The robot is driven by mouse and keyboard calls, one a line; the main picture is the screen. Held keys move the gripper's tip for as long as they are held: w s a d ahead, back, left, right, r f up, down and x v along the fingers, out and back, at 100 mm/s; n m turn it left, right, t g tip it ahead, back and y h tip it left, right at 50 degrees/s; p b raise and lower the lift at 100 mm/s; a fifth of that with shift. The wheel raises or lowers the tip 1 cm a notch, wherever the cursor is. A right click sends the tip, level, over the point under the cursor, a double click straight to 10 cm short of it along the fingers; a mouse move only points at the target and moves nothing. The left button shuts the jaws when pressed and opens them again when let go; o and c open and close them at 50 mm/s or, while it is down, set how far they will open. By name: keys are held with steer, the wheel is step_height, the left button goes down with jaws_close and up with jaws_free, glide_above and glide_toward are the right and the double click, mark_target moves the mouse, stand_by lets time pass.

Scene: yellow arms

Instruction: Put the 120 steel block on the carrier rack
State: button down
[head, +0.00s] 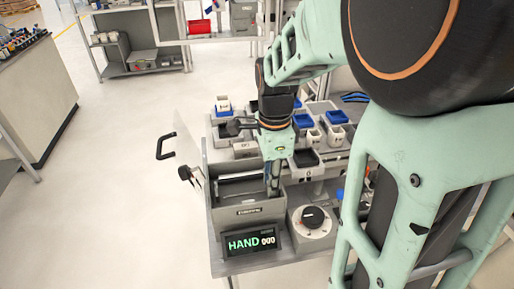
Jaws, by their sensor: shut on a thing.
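My gripper (273,188) points down into a grey open-topped box (248,212) with a label on its front. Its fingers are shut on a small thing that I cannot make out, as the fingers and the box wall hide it. The 120 steel block cannot be told apart in this view. A small grey labelled piece (245,148) lies behind the box, its label too small to read. Behind my gripper, grey trays hold blue bins (337,117) and white cups (334,136). I cannot tell which part is the carrier rack.
Shelving (140,62) stands behind, with open floor to the left. My arm hides the right side.

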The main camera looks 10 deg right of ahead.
steer(key=shift+r+p, duration=2.75)
steer(key=shift+r, duration=0.65)
